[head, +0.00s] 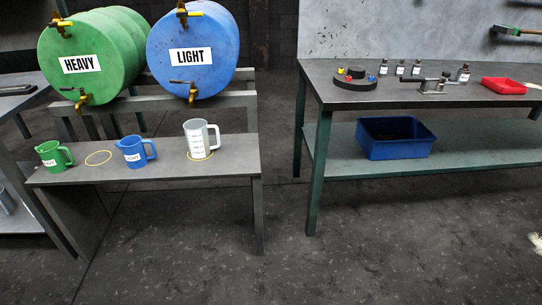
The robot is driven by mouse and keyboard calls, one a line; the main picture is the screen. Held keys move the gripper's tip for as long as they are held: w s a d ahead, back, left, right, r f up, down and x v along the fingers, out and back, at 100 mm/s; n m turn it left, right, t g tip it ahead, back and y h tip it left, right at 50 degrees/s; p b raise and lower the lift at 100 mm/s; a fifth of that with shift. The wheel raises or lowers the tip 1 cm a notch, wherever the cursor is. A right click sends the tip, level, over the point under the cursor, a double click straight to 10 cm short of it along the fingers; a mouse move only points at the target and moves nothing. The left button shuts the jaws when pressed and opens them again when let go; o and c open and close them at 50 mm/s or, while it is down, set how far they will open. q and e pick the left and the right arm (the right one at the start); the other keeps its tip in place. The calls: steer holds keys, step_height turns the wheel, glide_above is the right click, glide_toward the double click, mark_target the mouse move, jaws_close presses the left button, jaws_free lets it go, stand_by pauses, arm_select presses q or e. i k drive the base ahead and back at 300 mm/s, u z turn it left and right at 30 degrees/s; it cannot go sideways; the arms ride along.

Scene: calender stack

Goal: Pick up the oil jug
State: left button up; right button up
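Three jugs stand upright on a low grey bench (222,172) in the left half of the head view. A green jug (49,155) with a white label is at the left end. A blue jug (132,153) labelled LIGHT is in the middle. A translucent white jug (196,141) with red markings stands at the right, on a yellow ring. All three handles point right. No jug is marked simply as the oil jug. Neither of my grippers shows in this view, and nothing touches the jugs.
A green drum (72,85) labelled HEAVY and a blue drum (190,75) labelled LIGHT, with brass taps, lie above the bench. An empty yellow ring (98,158) lies between the green and blue jugs. A workbench (318,85) stands right, with a blue bin (395,148) below. Floor between is clear.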

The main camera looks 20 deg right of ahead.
mark_target(195, 131)
steer(key=u, duration=1.1)
steer(key=i, duration=1.1)
steer(key=z, duration=0.55)
steer(key=i, duration=0.85)
steer(key=z, duration=0.85)
